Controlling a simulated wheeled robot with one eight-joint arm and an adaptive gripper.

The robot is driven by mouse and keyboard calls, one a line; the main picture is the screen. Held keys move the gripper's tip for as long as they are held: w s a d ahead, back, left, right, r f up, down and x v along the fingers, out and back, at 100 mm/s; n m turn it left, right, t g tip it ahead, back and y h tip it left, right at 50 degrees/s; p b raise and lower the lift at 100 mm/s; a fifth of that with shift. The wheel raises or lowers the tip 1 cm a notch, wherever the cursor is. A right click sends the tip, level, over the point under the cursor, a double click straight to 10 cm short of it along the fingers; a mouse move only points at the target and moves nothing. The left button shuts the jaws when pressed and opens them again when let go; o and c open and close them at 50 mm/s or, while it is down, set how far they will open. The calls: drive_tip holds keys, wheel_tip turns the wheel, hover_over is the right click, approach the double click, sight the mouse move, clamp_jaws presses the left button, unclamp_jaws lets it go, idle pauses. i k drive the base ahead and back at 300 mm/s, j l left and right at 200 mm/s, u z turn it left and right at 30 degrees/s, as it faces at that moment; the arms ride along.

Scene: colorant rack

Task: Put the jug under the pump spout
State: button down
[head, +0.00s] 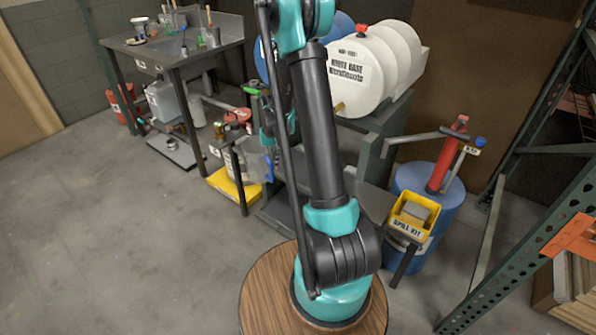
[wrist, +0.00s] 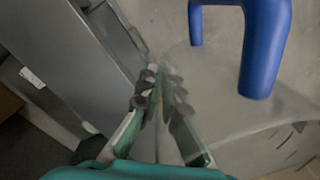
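The translucent jug (wrist: 290,142) fills the right of the wrist view. It has measuring marks on its side and a thick blue handle (wrist: 266,45). My gripper (wrist: 161,85) is beside it, left of the handle. Its fingers come together at the tips, with nothing clear between them and the handle outside them. A red hand pump (head: 446,155) stands on a blue drum (head: 440,192) at the right. Its spout pipe (head: 416,136) reaches left.
A yellow spill kit bin (head: 411,215) is in front of the drum. White barrels (head: 375,62) lie on a stand behind my arm. A steel bench (head: 180,48) is at the back left, and a green rack upright (head: 535,250) at the right. The left floor is clear.

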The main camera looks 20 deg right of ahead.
sight(368, 206)
drive_tip(key=k+z, duration=0.1)
drive_tip(key=k, duration=1)
drive_tip(key=j+z, duration=0.15)
drive_tip(key=z, duration=1)
drive_tip(key=j, duration=1.45)
drive_tip(key=i+l, duration=0.35)
drive_tip(key=i, duration=0.15)
